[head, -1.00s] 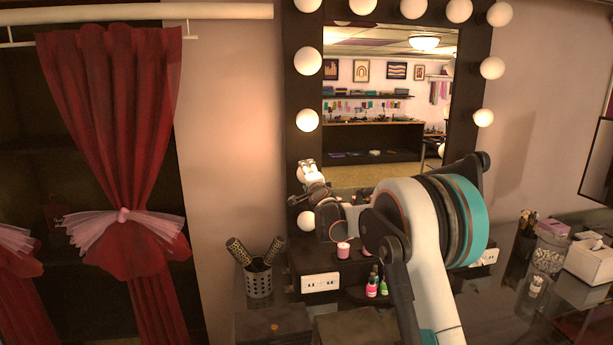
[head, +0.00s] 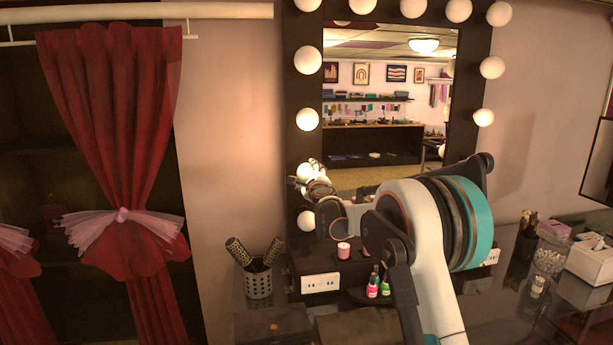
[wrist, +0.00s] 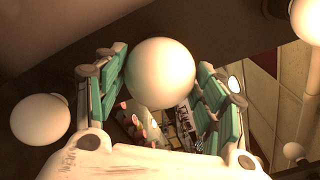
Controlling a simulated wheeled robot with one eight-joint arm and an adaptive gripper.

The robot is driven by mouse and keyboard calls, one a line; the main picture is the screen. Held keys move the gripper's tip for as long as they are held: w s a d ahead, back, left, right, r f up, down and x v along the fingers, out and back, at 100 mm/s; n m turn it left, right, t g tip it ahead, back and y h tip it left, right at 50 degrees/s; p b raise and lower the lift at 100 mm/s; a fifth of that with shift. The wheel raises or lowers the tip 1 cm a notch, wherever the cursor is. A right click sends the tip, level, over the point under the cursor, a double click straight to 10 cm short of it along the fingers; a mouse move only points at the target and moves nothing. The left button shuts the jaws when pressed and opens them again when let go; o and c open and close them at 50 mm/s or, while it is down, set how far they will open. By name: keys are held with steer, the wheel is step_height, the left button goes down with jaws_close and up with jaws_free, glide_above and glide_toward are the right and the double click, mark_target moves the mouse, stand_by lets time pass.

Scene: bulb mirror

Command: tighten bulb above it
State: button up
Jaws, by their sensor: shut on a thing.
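A round white bulb (wrist: 160,73) sits between the green-padded fingers of my gripper (wrist: 161,80) in the wrist view, and my gripper is shut on it. In the head view this bulb (head: 308,171) is in the left column of the mirror frame, partly covered by my gripper (head: 306,181). A lit bulb (head: 307,119) is above it in that column, and another bulb (head: 306,221) is below it. The socket of the held bulb is hidden.
The mirror (head: 385,100) has more bulbs along its top and right side. Below are a pink candle (head: 343,250), nail polish bottles (head: 373,287) and a cup of brushes (head: 258,283). A red curtain (head: 125,120) hangs at left.

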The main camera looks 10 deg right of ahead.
steer(key=o, duration=0.8)
